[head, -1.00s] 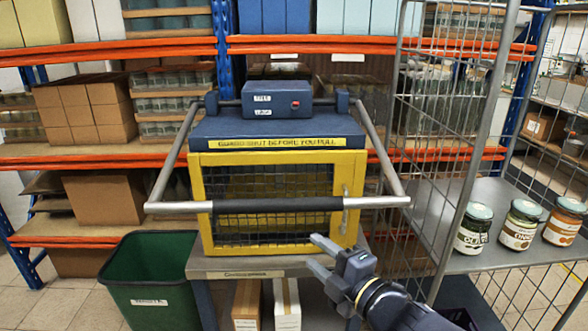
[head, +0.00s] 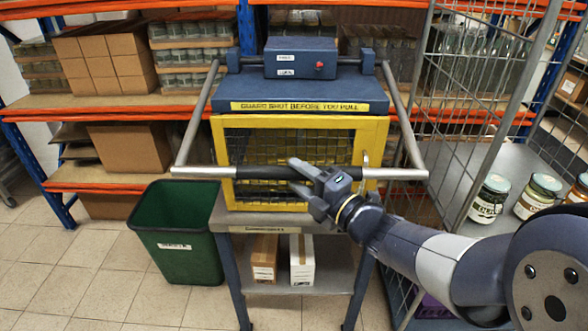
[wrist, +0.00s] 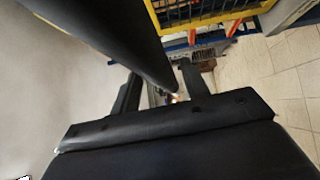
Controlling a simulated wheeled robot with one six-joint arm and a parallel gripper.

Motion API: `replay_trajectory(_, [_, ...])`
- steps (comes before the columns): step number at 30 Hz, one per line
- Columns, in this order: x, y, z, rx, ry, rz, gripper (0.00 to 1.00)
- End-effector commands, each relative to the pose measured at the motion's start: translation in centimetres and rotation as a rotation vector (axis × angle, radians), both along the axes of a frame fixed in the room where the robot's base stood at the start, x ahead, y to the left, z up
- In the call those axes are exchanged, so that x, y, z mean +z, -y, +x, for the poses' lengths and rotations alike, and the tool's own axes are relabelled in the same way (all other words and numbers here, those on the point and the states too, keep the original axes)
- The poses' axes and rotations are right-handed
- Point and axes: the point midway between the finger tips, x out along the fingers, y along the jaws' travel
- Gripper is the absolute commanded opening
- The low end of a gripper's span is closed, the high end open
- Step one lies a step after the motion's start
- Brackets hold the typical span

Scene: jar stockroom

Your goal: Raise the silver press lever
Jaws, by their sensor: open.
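The silver press lever (head: 195,172) is a U-shaped bar hinged at both sides of the blue press top. Its black grip (head: 262,173) hangs low, level across the front of the yellow mesh guard (head: 240,122). The guard appears shut. My gripper (head: 296,176) is open at the right half of the grip, its fingers overlapping the bar in the head view. In the wrist view the black grip (wrist: 115,38) runs diagonally close above my open fingers (wrist: 160,80). I cannot tell whether they touch it or fully straddle it.
The press stands on a grey table (head: 222,215) with two boxes on its lower shelf. A green bin (head: 178,240) stands to the left. A wire cage trolley (head: 465,120) with several lidded jars is close on the right. Shelves with boxes and jars are behind.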

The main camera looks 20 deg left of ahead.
Motion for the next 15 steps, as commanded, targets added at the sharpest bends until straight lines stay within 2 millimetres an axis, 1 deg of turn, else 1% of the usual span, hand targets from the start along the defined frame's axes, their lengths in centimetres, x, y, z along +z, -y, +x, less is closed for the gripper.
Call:
replay_trajectory(1, [0.1,-0.6,0.3,0.002,-0.002,0.0,0.43])
replay_trajectory(3, [0.1,-1.2,0.7,0.001,-0.002,0.001,0.43])
replay_trajectory(6, [0.1,-1.7,1.0,0.0,-0.001,0.0,0.43])
replay_trajectory(15, [0.1,-1.9,1.2,-0.002,-0.001,0.001,0.43])
